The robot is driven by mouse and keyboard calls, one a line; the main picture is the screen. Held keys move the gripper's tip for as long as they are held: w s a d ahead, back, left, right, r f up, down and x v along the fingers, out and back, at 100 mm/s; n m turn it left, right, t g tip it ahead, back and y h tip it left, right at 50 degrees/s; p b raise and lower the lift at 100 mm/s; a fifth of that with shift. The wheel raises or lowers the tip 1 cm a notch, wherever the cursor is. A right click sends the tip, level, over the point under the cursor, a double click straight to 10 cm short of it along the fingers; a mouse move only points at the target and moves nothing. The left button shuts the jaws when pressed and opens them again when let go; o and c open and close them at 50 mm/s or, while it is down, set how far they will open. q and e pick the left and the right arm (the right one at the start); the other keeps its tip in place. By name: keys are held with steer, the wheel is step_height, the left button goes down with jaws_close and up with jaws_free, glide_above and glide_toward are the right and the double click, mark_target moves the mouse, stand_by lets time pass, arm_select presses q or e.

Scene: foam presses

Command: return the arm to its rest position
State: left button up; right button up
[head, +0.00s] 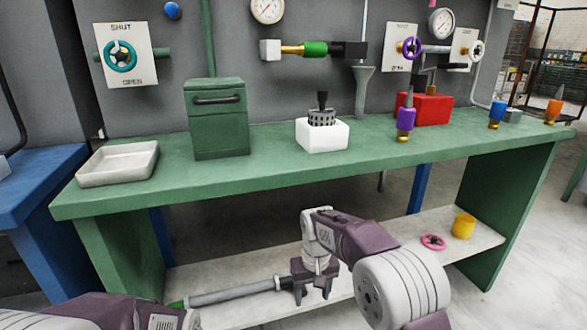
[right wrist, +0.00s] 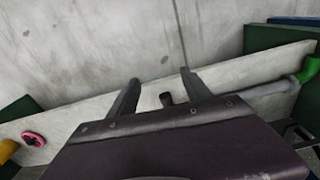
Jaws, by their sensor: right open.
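My right gripper (head: 313,294) hangs low in front of the green workbench, over the pale lower shelf (head: 240,290). Its two dark fingers are apart; they also show spread in the right wrist view (right wrist: 162,85). A grey rod (head: 235,291) with a green end lies along the shelf, and its right end meets the gripper in the head view. In the right wrist view the rod (right wrist: 270,88) passes partly behind the gripper body. A short dark stub (right wrist: 166,99) shows between the fingers; I cannot tell whether it touches them. Only a link of my left arm shows, bottom left.
The green bench top (head: 270,157) above carries a white tray (head: 118,163), a green box (head: 217,120), a white block (head: 322,134) and a red box (head: 428,108). A pink ring (head: 432,242) and a yellow cup (head: 463,226) are on the shelf at right.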

steer(key=s+d+r+m+p, duration=0.2)
steer(key=s+d+r+p, duration=0.4)
steer(key=s+d+r, duration=0.35)
steer(key=s+d+f+m+p, duration=0.1)
steer(key=s+d+f, duration=0.1)
steer(key=s, duration=0.4)
steer(key=s+d+f+p, duration=0.1)
steer(key=s+f, duration=0.2)
steer(key=s, duration=0.2)
step_height(320, 180, up, 38)
steer(key=p, duration=3.7)
steer(key=shift+w+d+f+t+p, duration=0.15)
steer(key=shift+w+d+t+p, duration=0.05)
steer(key=shift+t+p, duration=0.1)
